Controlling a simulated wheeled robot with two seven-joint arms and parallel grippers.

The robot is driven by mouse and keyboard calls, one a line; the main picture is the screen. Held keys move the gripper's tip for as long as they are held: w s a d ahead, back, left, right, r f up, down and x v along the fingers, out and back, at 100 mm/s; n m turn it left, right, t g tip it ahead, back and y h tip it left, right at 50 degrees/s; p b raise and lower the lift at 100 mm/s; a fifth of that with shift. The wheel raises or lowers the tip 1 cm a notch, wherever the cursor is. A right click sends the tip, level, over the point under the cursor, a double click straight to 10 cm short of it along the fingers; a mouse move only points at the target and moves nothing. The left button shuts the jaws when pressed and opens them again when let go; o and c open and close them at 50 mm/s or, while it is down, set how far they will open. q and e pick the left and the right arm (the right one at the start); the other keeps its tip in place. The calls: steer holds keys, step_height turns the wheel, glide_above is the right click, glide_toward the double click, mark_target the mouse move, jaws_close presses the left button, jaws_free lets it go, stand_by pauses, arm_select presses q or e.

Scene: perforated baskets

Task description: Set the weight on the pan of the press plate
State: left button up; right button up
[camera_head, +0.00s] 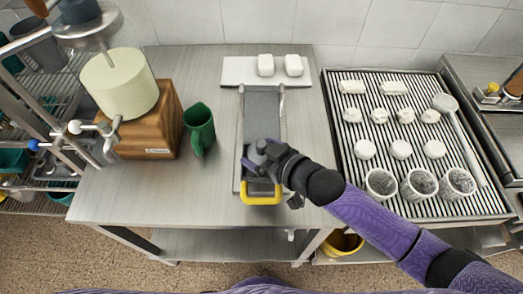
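A pale round cheese-like block (120,83) sits on a brown wooden block (151,126) at the left of the table. Above it is a round metal plate (88,30), which looks like the press plate's pan, with a dark object (79,10) over it. My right gripper (257,172) is low over the front part of a long grey board (264,104). A dark rounded piece shows at its fingers; I cannot tell whether this is the weight or part of the gripper, nor whether the fingers are closed. My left gripper is out of view.
A yellow handle (262,198) is at the board's front end. A ribbed rack (335,118) with white pieces and baskets stands right.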

steer(key=shift+o, duration=0.4)
steer(key=shift+r, duration=0.25)
steer(key=p+v, duration=0.3)
steer(key=v, duration=0.9)
stand_by(0.4)
